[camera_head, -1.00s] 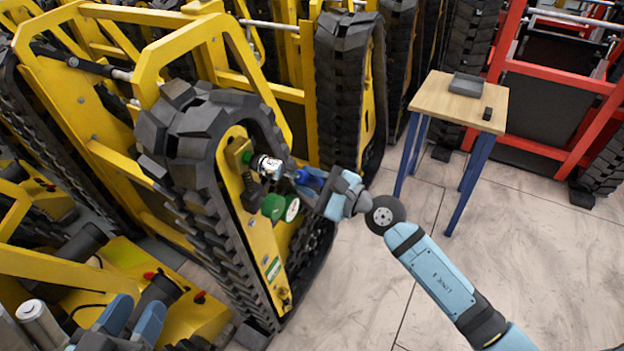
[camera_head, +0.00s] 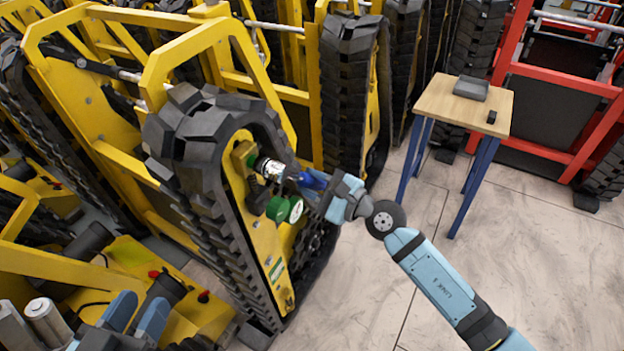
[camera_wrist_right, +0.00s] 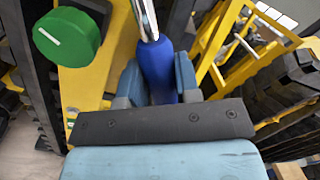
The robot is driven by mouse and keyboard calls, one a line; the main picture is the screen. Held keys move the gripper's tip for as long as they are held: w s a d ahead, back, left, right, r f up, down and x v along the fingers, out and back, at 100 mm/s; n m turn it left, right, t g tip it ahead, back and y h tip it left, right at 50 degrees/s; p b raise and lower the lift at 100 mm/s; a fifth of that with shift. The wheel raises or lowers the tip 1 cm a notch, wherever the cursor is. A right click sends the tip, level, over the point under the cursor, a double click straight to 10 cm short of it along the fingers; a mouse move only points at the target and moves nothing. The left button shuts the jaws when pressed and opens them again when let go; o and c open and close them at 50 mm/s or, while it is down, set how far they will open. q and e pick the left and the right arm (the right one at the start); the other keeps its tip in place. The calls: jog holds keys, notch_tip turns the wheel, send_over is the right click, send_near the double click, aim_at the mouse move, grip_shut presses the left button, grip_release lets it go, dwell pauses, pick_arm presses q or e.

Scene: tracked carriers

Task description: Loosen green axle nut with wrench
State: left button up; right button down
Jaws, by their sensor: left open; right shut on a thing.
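My right gripper (camera_head: 325,190) is shut on the blue handle of the wrench (camera_head: 310,180) beside the yellow carrier's track. In the right wrist view the blue wrench handle (camera_wrist_right: 157,68) sits between the fingers (camera_wrist_right: 157,85), and its metal shaft runs up out of the picture. The wrench's far end meets a white and black cylindrical part (camera_head: 270,169) with green behind it, at the carrier's side plate; the contact is too small to tell. A green round cap (camera_head: 277,209) with a white mark lies just below; it also shows in the right wrist view (camera_wrist_right: 66,38). My left gripper (camera_head: 135,318) is open and empty at the lower left.
The yellow tracked carrier (camera_head: 213,45) fills the left, its black track (camera_head: 190,140) close to the wrench. A small wooden table (camera_head: 440,103) with a grey tray (camera_head: 471,87) and a small black item stands at right. Floor around my right arm is clear.

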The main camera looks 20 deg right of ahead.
jog(key=shift+w+r, duration=0.1)
dwell(0.6)
jog(key=shift+w+a, duration=0.2)
jog(key=shift+a, duration=0.1)
jog(key=shift+a+m+t+h+p, duration=0.1)
jog(key=shift+m+t+h+p, duration=0.2)
jog(key=shift+t, duration=0.1)
jog(key=c, duration=1.4)
grip_release()
grip_shut()
jog(key=shift+r, duration=0.15)
